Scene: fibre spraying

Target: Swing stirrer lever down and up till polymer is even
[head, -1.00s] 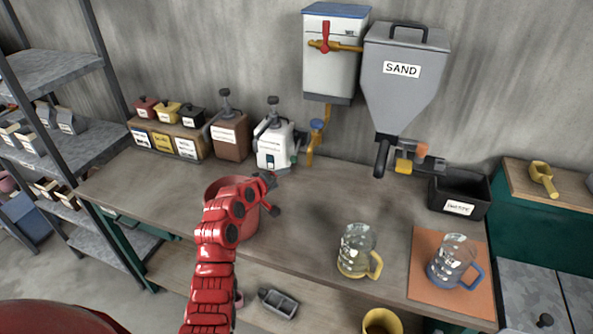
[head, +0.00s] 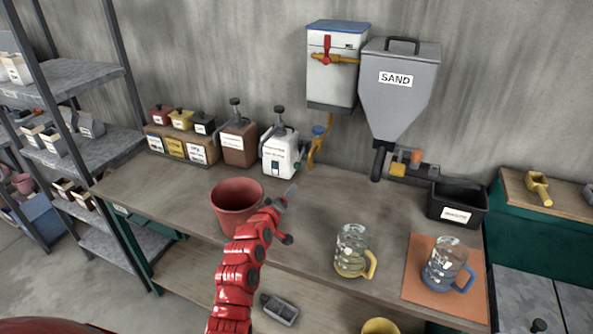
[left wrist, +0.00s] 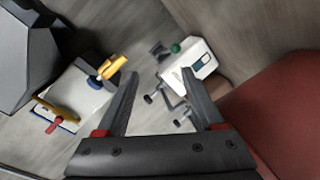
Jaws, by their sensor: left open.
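The white canister (head: 280,156) with a dark pump-like top stands at the back of the bench, its small label unreadable. In the left wrist view the white canister (left wrist: 198,58) lies beyond my fingers, with a green knob and dark crank-like rods beside it. I cannot tell which part is the stirrer lever. My left gripper (head: 288,194) is over the bench, in front of the canister and right of the red bucket (head: 236,196). Its fingers (left wrist: 160,75) are open, with nothing held. The canister's rods show between and beyond the fingertips, seemingly apart from them.
A sand hopper (head: 402,88) and a white tank (head: 332,76) with a red-handled tap hang on the wall. A yellow-handled jug (head: 351,250) and a blue-handled jug (head: 444,262) stand at the right. A brown canister (head: 239,146) stands left of the white one. The bench middle is clear.

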